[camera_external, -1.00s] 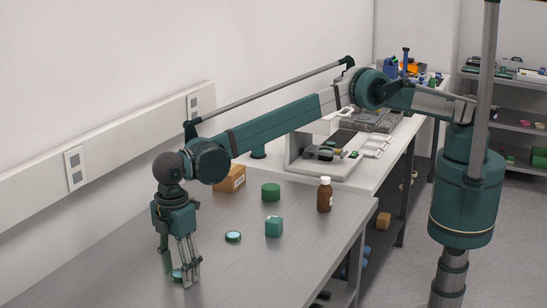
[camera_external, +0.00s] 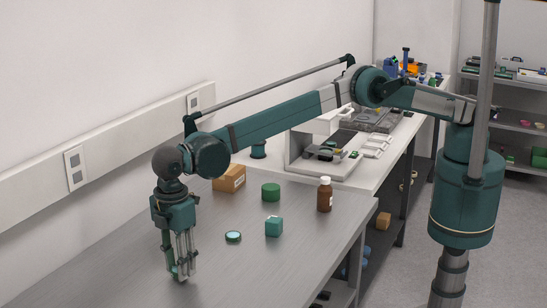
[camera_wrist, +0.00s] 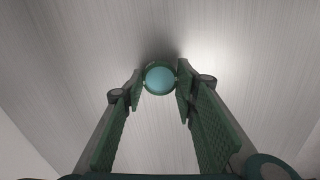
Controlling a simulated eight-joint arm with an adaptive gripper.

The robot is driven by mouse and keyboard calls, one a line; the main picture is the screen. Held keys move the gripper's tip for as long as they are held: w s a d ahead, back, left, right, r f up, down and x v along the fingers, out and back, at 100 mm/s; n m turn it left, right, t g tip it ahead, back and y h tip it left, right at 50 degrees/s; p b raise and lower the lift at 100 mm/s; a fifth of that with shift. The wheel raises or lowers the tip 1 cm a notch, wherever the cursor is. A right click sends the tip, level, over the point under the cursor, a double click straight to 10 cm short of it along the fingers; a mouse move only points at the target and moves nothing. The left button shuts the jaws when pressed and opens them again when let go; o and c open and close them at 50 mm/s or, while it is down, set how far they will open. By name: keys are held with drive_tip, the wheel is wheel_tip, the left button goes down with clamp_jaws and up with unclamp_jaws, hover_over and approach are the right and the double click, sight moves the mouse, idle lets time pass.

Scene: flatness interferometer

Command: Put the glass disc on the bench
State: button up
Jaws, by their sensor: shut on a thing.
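The glass disc (camera_wrist: 160,80) is pale blue with a dark green rim. In the wrist view it sits between the tips of my gripper (camera_wrist: 160,86), which is shut on it with one finger on each side. In the outside view my gripper (camera_external: 181,275) points straight down with its tips at or just above the grey metal bench (camera_external: 120,283). The fingers mostly hide the disc there. I cannot tell whether the disc touches the bench.
The instrument (camera_external: 326,155) is on a white bench. The near bench surface is clear.

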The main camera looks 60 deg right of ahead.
wheel_tip(320, 180, up, 8)
drive_tip(key=shift+r, duration=0.25)
idle(0.7)
idle(0.3)
